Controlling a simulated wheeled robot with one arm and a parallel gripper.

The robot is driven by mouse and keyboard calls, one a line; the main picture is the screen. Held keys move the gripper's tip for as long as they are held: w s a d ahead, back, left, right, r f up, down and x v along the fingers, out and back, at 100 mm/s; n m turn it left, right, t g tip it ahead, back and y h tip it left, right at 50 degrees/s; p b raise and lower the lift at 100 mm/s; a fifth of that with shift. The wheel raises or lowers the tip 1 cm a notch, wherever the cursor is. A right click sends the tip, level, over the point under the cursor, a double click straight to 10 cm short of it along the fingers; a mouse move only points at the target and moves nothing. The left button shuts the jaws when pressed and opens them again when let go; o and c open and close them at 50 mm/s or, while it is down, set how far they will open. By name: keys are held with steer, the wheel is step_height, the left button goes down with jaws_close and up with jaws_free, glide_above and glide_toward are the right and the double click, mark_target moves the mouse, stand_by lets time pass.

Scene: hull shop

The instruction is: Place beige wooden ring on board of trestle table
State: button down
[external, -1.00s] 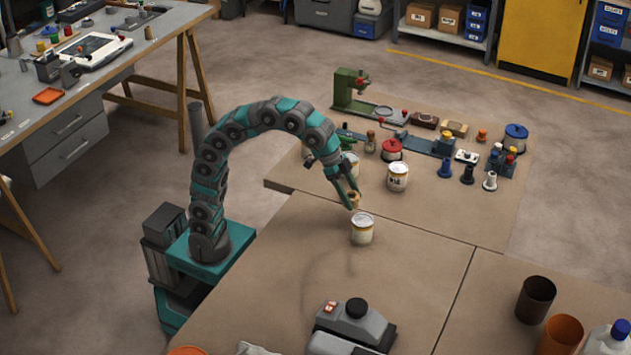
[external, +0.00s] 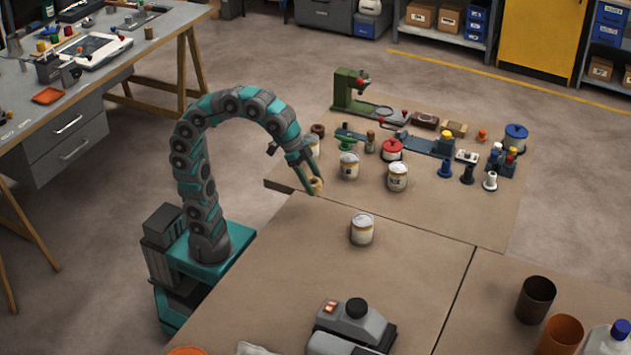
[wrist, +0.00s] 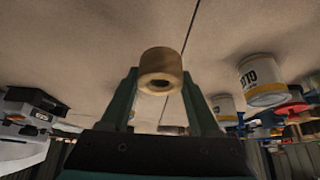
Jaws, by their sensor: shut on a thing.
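The beige wooden ring (wrist: 161,68) is between the two fingertips of my gripper (wrist: 158,84) in the wrist view, its hole facing the camera. In the external view my gripper (external: 312,187) is shut on the ring (external: 316,185) near the seam between two brown board surfaces. Which surface is the trestle table's board is not clear.
More cans (external: 349,166) (external: 398,177) stand right of my gripper on the far board, with a green press (external: 350,90) and several small tools behind. A grey device (external: 350,325) sits at the front.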

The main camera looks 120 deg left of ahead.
mark_target(314, 184)
step_height(314, 184, up, 8)
steer(key=shift+w+r, duration=0.1)
steer(key=shift+r, duration=0.15)
steer(key=s+a+n+g+y, duration=0.1)
steer(key=s+a+n+y, duration=0.15)
steer(key=a, duration=1.35)
steer(key=s+a+n+y, duration=0.1)
steer(key=s+a+n, duration=0.3)
steer(key=a, duration=1.1)
steer(key=s+a+n, duration=0.3)
steer(key=s+a, duration=0.6)
steer(key=a, duration=0.2)
steer(key=shift+m+g+y, duration=0.25)
steer(key=shift+g+y, duration=0.1)
steer(key=shift+g, duration=0.05)
steer(key=shift+d+f, duration=0.2)
steer(key=shift+f, duration=3.1)
steer(key=shift+d+f, duration=0.15)
steer(key=shift+f, duration=3.15)
